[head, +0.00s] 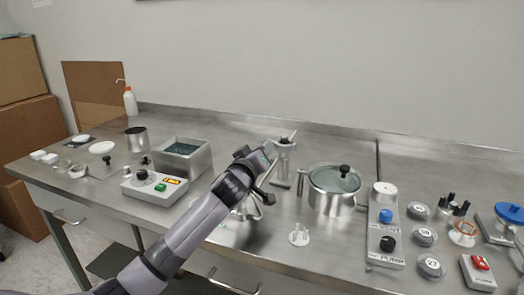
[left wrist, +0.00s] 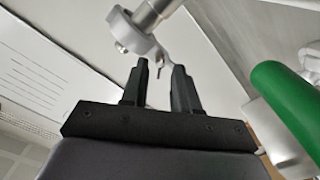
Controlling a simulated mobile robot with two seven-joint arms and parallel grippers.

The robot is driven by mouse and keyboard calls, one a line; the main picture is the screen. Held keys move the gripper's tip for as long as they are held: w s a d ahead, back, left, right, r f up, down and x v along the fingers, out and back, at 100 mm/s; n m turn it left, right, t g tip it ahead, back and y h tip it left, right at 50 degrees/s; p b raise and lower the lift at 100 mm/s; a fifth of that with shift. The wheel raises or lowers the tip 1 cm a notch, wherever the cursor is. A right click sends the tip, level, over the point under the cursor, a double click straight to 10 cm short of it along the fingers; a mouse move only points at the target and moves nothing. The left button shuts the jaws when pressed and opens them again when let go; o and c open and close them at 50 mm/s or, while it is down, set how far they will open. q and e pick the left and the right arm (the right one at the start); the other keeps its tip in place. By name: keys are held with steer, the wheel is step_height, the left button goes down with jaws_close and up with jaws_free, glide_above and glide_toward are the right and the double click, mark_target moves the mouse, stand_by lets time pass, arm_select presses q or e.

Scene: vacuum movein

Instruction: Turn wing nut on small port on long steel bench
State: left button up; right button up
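The long steel bench (head: 335,248) runs across the head view. My left gripper (head: 266,158) reaches over its middle, beside a small upright steel fitting (head: 283,165). In the left wrist view its two dark fingers (left wrist: 160,78) are apart, with nothing clearly gripped between them. Just beyond the fingertips is a round metal clamp (left wrist: 133,33) on a pipe, with a bolt end and a thin pin hanging toward the gap. I cannot tell for sure which part is the wing nut; in the head view it is hidden or too small. My right gripper is not in view.
A lidded steel pot (head: 333,192) stands right of the gripper, beside a pump control box (head: 386,228). A steel bath (head: 183,160) and a control box with a green button (head: 155,188) stand left. A green cylinder (left wrist: 295,105) is close at right in the wrist view.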

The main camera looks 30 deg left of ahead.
arm_select(q)
steer(key=shift+w, duration=0.15)
jaws_close()
